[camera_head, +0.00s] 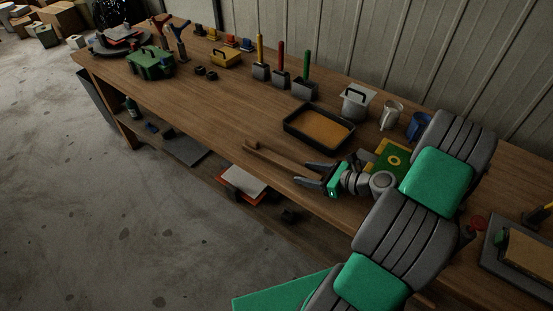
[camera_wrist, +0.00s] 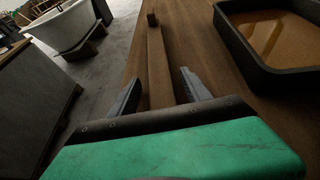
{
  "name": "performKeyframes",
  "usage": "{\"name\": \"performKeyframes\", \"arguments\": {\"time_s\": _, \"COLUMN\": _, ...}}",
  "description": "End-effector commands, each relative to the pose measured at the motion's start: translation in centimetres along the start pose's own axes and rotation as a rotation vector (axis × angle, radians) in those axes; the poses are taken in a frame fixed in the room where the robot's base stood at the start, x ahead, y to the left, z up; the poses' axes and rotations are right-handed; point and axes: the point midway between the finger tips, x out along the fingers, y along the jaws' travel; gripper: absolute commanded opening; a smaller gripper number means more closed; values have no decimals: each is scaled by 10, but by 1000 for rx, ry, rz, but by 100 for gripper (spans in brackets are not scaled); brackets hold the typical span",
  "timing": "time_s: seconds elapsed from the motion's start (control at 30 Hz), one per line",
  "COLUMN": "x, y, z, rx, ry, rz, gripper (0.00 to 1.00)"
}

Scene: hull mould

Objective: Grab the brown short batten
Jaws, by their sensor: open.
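The brown batten (camera_head: 283,155) is a long thin wooden strip with a small block at its far end, lying along the front part of the workbench. In the wrist view the batten (camera_wrist: 158,65) runs away from me, and its block (camera_wrist: 151,19) is at the top. My gripper (camera_head: 303,174) is open and empty at the batten's near part. In the wrist view the fingers of my gripper (camera_wrist: 160,74) stand one on each side of the strip's line, with gaps on both sides. My palm hides the near end. I cannot tell how high the fingers are above it.
A black tray of amber material (camera_head: 319,128) sits just behind the batten and right of my fingers in the wrist view. A green and yellow item (camera_head: 390,158), a grey container (camera_head: 356,103) and mugs stand nearby. The bench's front edge is close on the left.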

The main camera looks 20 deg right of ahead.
Motion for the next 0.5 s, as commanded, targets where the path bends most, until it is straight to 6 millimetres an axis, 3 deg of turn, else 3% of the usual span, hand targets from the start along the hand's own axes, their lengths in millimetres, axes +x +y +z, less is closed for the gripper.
{"name": "performKeyframes", "arguments": {"time_s": 0.13, "x": 0, "y": 0, "z": 0, "rx": 0, "ry": 0, "rz": -1, "gripper": 56}}
{"name": "performKeyframes", "arguments": {"time_s": 0.5, "x": -1, "y": 0, "z": 0, "rx": -1, "ry": 0, "rz": 0, "gripper": 25}}
